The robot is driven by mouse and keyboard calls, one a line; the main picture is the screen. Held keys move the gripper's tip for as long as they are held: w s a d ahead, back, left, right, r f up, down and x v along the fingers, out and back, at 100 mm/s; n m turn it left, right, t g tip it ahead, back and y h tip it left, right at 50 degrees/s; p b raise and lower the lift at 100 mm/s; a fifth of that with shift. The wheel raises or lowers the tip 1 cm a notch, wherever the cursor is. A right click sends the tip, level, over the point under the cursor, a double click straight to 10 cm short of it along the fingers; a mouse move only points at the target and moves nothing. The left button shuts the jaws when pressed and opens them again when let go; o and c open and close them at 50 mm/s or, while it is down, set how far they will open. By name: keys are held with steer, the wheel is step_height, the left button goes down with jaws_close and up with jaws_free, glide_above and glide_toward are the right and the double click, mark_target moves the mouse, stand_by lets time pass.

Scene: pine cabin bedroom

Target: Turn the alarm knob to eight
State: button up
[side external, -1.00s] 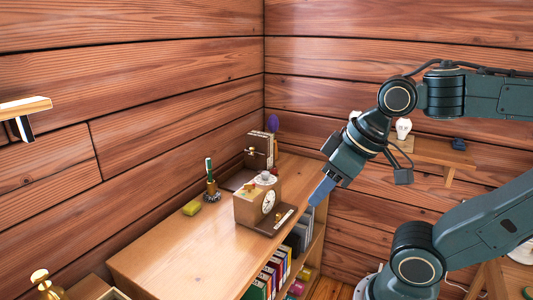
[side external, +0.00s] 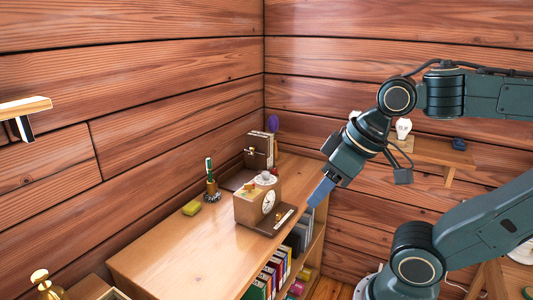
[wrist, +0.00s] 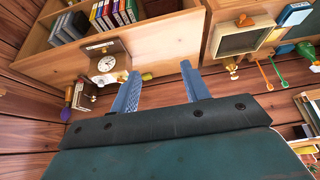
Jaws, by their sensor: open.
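The wooden alarm clock (side external: 257,201) stands on the shelf top (side external: 190,262), its round white dial facing the front. A small brass knob (side external: 278,216) sits on the ledge below the dial, next to a pale strip; its setting is too small to read.
Books (side external: 270,275) fill the shelf below. The front left of the shelf top is clear.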

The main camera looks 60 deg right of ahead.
steer(key=w+d+r+m+g, duration=0.15)
steer(key=w+d+r, duration=0.3)
steer(key=w, duration=0.55)
steer(key=m+g, duration=0.4)
steer(key=m, duration=0.3)
glide_above(265, 172)
step_height(265, 172, down, 9)
steer(key=shift+s, duration=0.1)
steer(key=shift+f, duration=0.2)
step_height(265, 172, down, 13)
steer(key=shift+f, duration=0.2)
steer(key=c, duration=1)
